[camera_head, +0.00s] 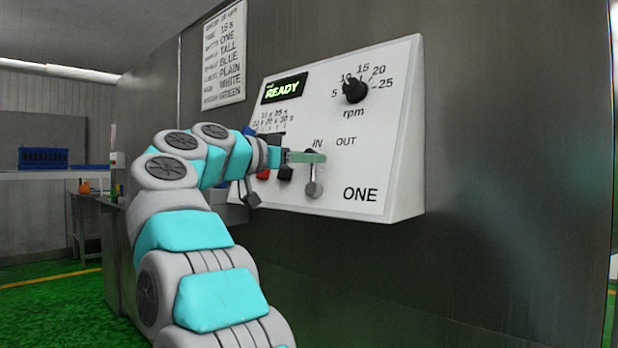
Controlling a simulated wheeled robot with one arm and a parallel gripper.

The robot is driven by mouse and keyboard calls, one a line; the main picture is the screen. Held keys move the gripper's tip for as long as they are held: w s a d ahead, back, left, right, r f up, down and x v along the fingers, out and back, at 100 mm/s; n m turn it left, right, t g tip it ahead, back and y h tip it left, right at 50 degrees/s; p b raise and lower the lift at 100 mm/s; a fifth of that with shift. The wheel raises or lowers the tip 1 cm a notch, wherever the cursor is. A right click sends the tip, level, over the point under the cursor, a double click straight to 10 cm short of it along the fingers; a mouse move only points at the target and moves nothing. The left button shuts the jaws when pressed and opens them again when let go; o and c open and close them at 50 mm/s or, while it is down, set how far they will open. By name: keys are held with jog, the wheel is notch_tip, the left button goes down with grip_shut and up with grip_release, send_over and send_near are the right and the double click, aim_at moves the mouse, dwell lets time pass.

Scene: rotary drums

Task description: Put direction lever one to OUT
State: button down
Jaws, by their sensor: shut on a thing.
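The white panel (385,150) marked ONE is on the dark wall. Its direction lever (314,176) is grey with a rounded lower end and hangs roughly straight down. It stands below the word IN; the word OUT (346,141) is to its right. My gripper (312,157) reaches in from the left, its pale green fingers across the upper part of the lever. It is shut on the lever; the exact contact is partly hidden by the fingers.
A black rpm dial (355,90) and a green READY display (284,88) are higher on the panel. A red button (263,174) and dark controls sit left of the lever, partly behind my arm. The panel right of the lever is clear.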

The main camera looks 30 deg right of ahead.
jog(key=shift+s+d, duration=0.25)
jog(key=shift+s, duration=0.5)
jog(key=shift+s+d, duration=0.25)
jog(key=shift+s, duration=0.45)
jog(key=c, duration=0.6)
grip_release()
jog(key=shift+s+d, duration=0.1)
